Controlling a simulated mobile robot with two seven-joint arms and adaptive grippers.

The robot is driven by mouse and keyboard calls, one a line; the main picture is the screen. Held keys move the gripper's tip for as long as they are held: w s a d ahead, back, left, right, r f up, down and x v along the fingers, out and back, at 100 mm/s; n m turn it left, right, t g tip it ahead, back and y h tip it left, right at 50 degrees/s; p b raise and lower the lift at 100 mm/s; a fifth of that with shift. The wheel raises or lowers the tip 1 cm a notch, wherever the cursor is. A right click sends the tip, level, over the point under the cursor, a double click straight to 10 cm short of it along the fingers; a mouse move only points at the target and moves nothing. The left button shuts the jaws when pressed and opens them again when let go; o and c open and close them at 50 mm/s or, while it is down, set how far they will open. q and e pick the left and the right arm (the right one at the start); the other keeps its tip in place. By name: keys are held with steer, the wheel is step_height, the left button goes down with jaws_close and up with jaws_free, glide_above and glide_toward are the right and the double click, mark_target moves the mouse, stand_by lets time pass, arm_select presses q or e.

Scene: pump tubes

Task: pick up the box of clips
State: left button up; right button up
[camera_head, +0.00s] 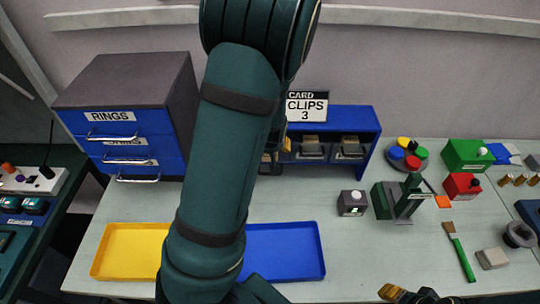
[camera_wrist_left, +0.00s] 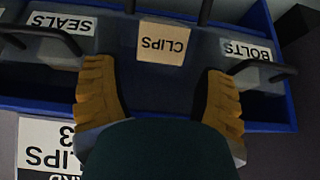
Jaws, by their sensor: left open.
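The box of clips (camera_wrist_left: 162,72) is a grey bin with a CLIPS label, in the middle of the blue rack, upside down in the left wrist view. My left gripper (camera_wrist_left: 157,66) is open, its orange ribbed fingers on either side of the CLIPS bin. I cannot tell whether they touch it. In the head view the blue rack (camera_head: 372,118) stands at the back, and my left arm covers its left part. My right gripper (camera_head: 405,294) is partly in view at the bottom edge; its opening is cut off.
Bins labelled SEALS (camera_wrist_left: 62,45) and BOLTS (camera_wrist_left: 250,75) flank the clips bin. A card reading CLIPS 3 (camera_head: 306,106) stands on the rack. A drawer cabinet (camera_head: 125,80) is on the left. Yellow (camera_head: 100,262) and blue (camera_head: 300,262) trays lie in front.

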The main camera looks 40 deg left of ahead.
arm_select(q)
steer(key=shift+s+b+x, duration=0.15)
steer(key=shift+b+x, duration=0.2)
steer(key=shift+x, duration=0.5)
steer(key=shift+s+b+x, duration=0.1)
steer(key=shift+b+x, duration=0.25)
steer(key=shift+x, duration=0.5)
steer(key=shift+s+d+f, duration=0.1)
steer(key=shift+s+f, duration=0.05)
steer(key=shift+f, duration=0.75)
arm_select(e)
steer(key=shift+s+d+f, duration=0.3)
steer(key=shift+s+f, duration=0.25)
steer(key=shift+f, duration=0.25)
arm_select(q)
steer(key=shift+o, duration=0.3)
steer(key=shift+f+b, duration=0.1)
steer(key=shift+b, duration=0.2)
steer(key=shift+w+a+f, duration=0.2)
steer(key=shift+w+a, duration=0.05)
steer(key=shift+w, duration=0.15)
steer(key=shift+w+a+f, duration=0.2)
steer(key=shift+w, duration=0.2)
steer(key=c, duration=1)
steer(key=shift+r, duration=0.3)
steer(key=shift+c, duration=0.7)
arm_select(e)
steer(key=shift+w+a, duration=0.3)
steer(key=shift+w, duration=0.2)
